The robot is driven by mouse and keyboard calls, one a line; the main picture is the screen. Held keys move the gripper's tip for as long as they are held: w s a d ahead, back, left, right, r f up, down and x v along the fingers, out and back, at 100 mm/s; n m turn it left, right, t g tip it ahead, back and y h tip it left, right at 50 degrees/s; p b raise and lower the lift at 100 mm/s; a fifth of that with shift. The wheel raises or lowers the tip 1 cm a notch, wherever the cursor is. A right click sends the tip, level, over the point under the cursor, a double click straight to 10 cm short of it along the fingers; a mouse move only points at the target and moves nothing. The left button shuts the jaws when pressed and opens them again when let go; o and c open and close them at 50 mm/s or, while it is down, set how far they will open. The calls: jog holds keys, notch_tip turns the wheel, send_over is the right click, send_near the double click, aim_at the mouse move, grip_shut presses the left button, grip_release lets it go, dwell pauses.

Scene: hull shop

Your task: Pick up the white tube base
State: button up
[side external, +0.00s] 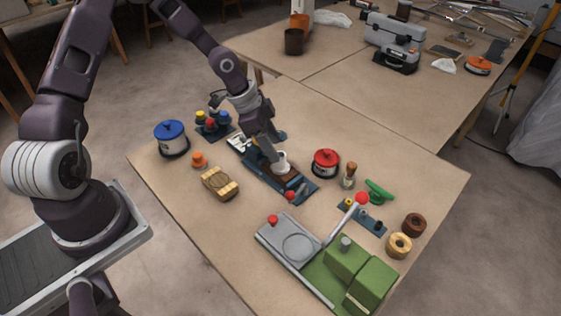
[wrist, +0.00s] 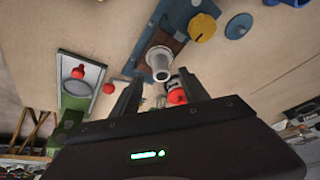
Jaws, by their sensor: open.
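The white tube base (side external: 283,164) stands upright on a dark blue board (side external: 259,179) with a brown inset, near the middle of the table. In the wrist view the white tube base (wrist: 160,63) shows as a pale flanged tube just past the fingertips. My gripper (side external: 273,157) is tilted down close to it and partly covers it in the side external view. In the wrist view the two fingers of my gripper (wrist: 162,86) are apart, with nothing held between them. Whether a finger touches the tube base cannot be told.
A red pot (side external: 326,162) stands right of the board. A blue pot (side external: 171,138) and a wooden block (side external: 220,184) are to the left. A green and grey lever machine (side external: 325,262) fills the front.

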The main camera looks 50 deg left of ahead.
aim_at(281, 155)
jog(key=x, duration=0.4)
jog(key=shift+w+d+f, duration=0.15)
jog(key=shift+w+f, duration=0.15)
jog(key=shift+w, duration=0.05)
grip_shut()
